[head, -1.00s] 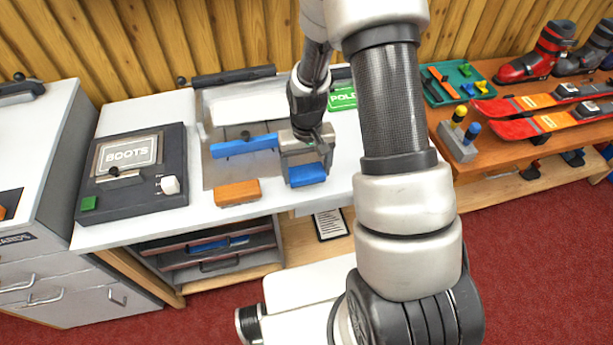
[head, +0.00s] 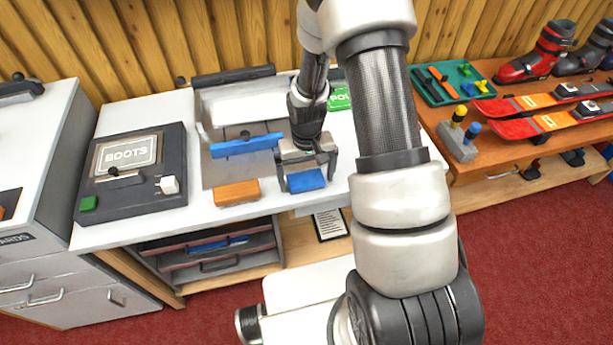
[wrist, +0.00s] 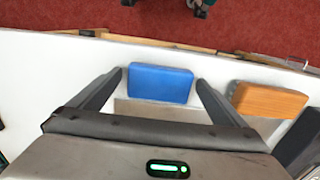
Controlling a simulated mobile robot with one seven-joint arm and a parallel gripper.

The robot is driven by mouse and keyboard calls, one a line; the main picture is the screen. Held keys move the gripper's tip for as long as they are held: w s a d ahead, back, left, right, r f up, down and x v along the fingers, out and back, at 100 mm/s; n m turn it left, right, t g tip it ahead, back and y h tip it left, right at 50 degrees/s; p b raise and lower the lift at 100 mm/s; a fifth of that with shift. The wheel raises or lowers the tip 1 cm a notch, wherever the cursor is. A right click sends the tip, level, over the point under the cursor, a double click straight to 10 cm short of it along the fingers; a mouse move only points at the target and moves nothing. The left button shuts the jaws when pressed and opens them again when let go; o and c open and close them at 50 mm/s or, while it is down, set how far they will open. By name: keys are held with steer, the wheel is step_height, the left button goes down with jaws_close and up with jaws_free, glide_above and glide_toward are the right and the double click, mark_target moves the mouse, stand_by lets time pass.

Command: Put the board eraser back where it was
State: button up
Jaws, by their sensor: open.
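A blue block (head: 306,180) lies at the front of the white bench top, and an orange block (head: 237,193) lies to its left. Either could be the board eraser; I cannot tell which from their looks. My gripper (head: 307,183) is open, with one finger on each side of the blue block. The wrist view shows the blue block (wrist: 161,83) between the open fingers (wrist: 160,79), with a gap at each side. There the orange block (wrist: 268,100) is outside the fingers, to the right.
A blue bar (head: 247,146) stands just behind the blocks over a grey plate (head: 222,172). A dark BOOTS unit (head: 133,175) is at the left. A green POLES sign (head: 341,97) is partly hidden by my arm. The bench's front edge is close.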

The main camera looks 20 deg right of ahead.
step_height(320, 180, up, 12)
step_height(320, 180, up, 16)
steer(key=t, duration=0.3)
glide_above(307, 180)
steer(key=s, duration=0.5)
steer(key=s+r+t+p, duration=0.1)
steer(key=s+r+p, duration=0.2)
steer(key=s+r, duration=0.7)
steer(key=shift+s+r+t, duration=0.2)
steer(key=shift+s+t, duration=0.2)
steer(key=shift+s, duration=0.7)
